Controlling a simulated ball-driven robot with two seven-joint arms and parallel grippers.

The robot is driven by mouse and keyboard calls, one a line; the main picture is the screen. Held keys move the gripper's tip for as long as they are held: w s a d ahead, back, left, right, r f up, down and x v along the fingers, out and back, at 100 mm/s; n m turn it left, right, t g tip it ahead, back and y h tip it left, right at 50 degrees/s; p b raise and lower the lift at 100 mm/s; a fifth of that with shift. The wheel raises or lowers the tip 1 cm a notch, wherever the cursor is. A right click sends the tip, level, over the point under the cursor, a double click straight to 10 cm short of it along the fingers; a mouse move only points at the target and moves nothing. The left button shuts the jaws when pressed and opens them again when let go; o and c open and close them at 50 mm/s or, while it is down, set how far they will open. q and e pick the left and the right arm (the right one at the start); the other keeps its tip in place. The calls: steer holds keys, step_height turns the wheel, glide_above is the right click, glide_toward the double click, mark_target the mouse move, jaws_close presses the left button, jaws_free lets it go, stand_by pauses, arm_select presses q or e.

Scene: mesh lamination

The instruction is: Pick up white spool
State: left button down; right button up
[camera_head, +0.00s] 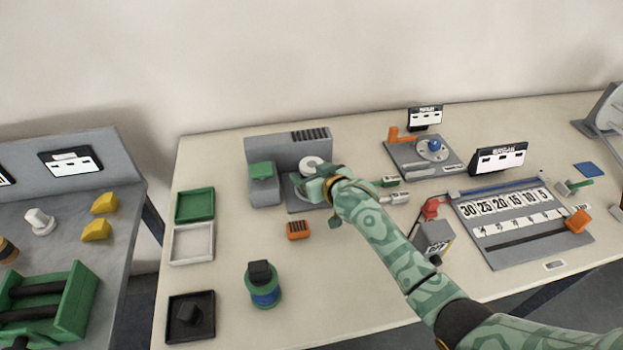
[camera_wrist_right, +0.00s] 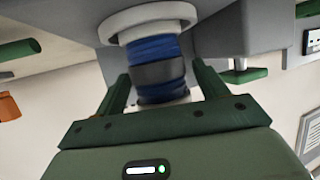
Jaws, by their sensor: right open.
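The white spool (camera_head: 311,163) shows as a white disc on the grey machine at the back of the table, partly hidden by my right gripper. In the right wrist view, the spool (camera_wrist_right: 150,20) has a wide white flange, with blue and dark grey bands between it and a white end. My right gripper (camera_head: 322,188) is at the machine; in the wrist view its two green fingers (camera_wrist_right: 160,74) are apart, one on each side of the spool. I cannot tell whether they touch it. My left gripper is out of view.
The grey machine (camera_head: 264,152) stands behind the gripper. An orange block (camera_head: 298,230), a green-and-blue spool (camera_head: 264,290) and several trays (camera_head: 193,243) are nearer and left. A grey number board (camera_head: 520,215) lies right. The table's front middle is mostly clear.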

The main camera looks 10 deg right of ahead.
steer(key=shift+r, duration=0.1)
steer(key=c, duration=1.2)
